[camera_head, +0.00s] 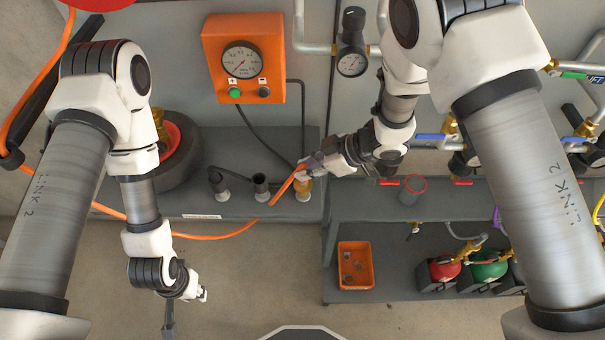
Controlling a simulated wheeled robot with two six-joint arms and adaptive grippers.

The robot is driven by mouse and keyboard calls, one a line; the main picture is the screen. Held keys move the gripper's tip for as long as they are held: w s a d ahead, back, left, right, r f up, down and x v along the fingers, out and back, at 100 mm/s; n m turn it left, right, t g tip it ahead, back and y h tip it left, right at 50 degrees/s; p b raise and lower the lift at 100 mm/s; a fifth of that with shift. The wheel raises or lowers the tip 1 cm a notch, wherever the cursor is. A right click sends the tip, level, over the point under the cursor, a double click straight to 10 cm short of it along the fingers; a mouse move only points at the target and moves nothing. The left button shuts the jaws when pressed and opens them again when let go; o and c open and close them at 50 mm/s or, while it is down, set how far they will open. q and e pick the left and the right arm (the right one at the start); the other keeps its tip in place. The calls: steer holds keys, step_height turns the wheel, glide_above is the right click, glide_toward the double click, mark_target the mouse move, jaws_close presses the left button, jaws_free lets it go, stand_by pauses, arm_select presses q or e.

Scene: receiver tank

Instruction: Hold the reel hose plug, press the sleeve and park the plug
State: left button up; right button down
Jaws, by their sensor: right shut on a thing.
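The orange reel hose (215,237) runs along the shelf front and rises to my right gripper (308,170). My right gripper is shut on the hose's end, where the plug is; the fingers hide most of the plug. A brass fitting (304,187) stands on the shelf right under these fingers; I cannot tell whether the plug is seated in it. The sleeve is too small to make out. Two dark holders, one left (219,188) and one middle (261,188), stand upright to the left of it. My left gripper (186,308) hangs empty above the floor at lower left, its fingers apart.
An orange gauge box (243,57) with green and black buttons is on the wall behind. A tyre (182,165) lies on the shelf at left. A grey cup (412,189) stands on the right bench, with an orange bin (355,265) below. The floor in front is clear.

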arm_select(q)
steer(key=w+d+m+h, duration=0.1)
steer(key=d, duration=0.1)
steer(key=w+d+m+h, duration=0.1)
steer(key=w+d, duration=0.1)
steer(key=w+d+m+t+h, duration=0.1)
steer(key=w+d, duration=0.1)
steer(key=shift+w+d+r+m+h, duration=0.1)
steer(key=shift+d+r+m+h, duration=0.2)
steer(key=shift+m, duration=0.1)
jaws_close()
steer(key=w+d+r+m+t+h, duration=0.1)
steer(key=w+d+r+m, duration=0.25)
steer(key=w+r, duration=0.25)
steer(key=w+d+r+m+h, duration=0.2)
steer(key=w+r+m, duration=0.2)
steer(key=w+r, duration=0.1)
steer(key=w+d+r+m+t+h, duration=0.1)
steer(key=w+d+r+m, duration=0.25)
steer(key=w+r, duration=0.25)
steer(key=x, duration=0.9)
steer(key=shift+s+f, duration=0.15)
steer(key=shift+s, duration=0.1)
